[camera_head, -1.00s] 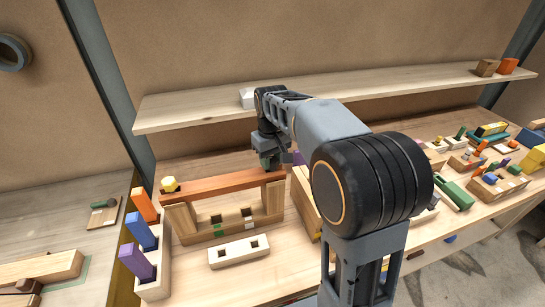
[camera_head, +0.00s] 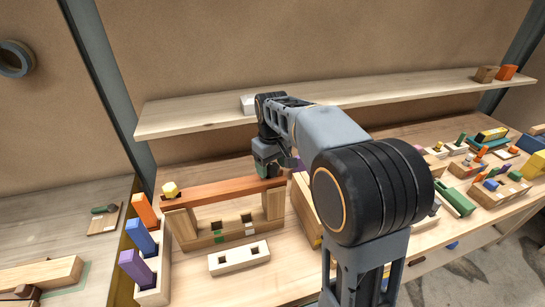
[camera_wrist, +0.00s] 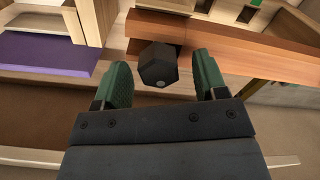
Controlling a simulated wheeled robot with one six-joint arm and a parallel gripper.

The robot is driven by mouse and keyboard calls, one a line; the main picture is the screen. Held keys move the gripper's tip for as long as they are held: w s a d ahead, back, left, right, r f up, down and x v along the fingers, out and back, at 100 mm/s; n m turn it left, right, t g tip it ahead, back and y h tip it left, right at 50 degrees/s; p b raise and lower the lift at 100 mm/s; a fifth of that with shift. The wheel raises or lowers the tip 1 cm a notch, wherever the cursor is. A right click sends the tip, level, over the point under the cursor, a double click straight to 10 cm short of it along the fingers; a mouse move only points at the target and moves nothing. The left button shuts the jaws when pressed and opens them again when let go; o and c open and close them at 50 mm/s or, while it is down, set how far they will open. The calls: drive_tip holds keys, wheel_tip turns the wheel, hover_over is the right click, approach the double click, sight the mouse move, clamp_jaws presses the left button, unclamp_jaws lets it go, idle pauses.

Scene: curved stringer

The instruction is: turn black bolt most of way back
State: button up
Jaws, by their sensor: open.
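The black bolt (camera_wrist: 158,66) has a hexagonal head and shows in the wrist view at the end of a reddish-brown wooden stringer (camera_wrist: 225,45). My gripper (camera_wrist: 163,78) is open, with one green finger on each side of the bolt head and a visible gap to each.
A rack with orange, blue and purple blocks (camera_head: 150,297) stands left of the stringer. A pale block with two square holes (camera_head: 239,258) lies in front. A wall shelf (camera_head: 190,119) runs behind my arm. Several small assemblies crowd the table's right side.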

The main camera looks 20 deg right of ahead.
wheel_tip(320, 180, up, 12)
idle(0.5)
drive_tip(key=f, duration=0.1)
drive_tip(key=w+f+m, duration=0.1)
drive_tip(key=f, duration=0.1)
drive_tip(key=shift+t, duration=0.3)
drive_tip(key=shift+m+t, duration=0.4)
drive_tip(key=shift+m, duration=0.2)
drive_tip(key=s+f, duration=0.1)
drive_tip(key=f, duration=0.1)
drive_tip(key=s+f, duration=0.1)
drive_tip(key=f, duration=0.1)
drive_tip(key=shift+s, duration=0.35)
drive_tip(key=s+f+m+t, duration=0.1)
drive_tip(key=s+f, duration=0.2)
drive_tip(key=s, duration=0.5)
drive_tip(key=s+f+t, duration=0.2)
drive_tip(key=s+f, duration=0.1)
drive_tip(key=s, duration=0.5)
drive_tip(key=shift+d+m, duration=0.2)
drive_tip(key=shift+m, duration=0.2)
drive_tip(key=shift+f, duration=0.1)
drive_tip(key=shift+c, duration=0.5)
